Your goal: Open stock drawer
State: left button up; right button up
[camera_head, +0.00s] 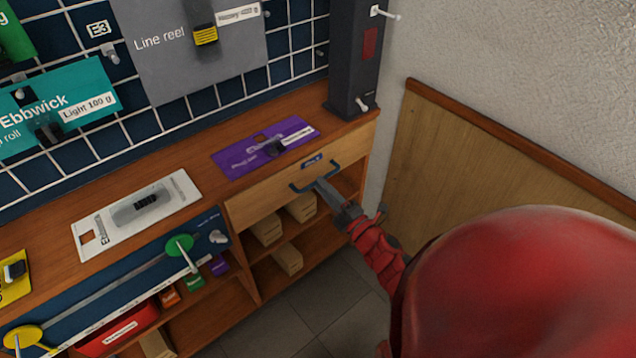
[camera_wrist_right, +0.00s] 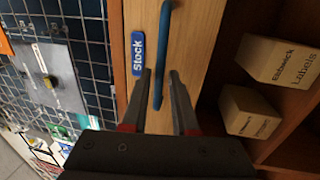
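The stock drawer (camera_head: 262,202) is a light wooden front under the right end of the worktop and looks shut. It has a blue bar handle (camera_head: 314,182), and its blue label (camera_wrist_right: 138,53) reads "Stock" in the right wrist view. My right gripper (camera_head: 322,186) is at the handle. In the right wrist view its two dark fingers (camera_wrist_right: 160,82) stand on either side of the lower part of the blue handle (camera_wrist_right: 166,30), with a gap showing between them. Whether a finger touches the handle is unclear. My left gripper is not in view.
Below the drawer is an open shelf with several cardboard boxes (camera_head: 289,260). A purple card (camera_head: 240,160) and a white card (camera_head: 165,195) lie on the worktop. A dark column (camera_head: 355,65) stands at its right end. Wooden panelling (camera_head: 450,150) lines the wall at right.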

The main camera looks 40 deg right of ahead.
jog(key=shift+x, duration=1.3)
grip_shut()
dwell(0.5)
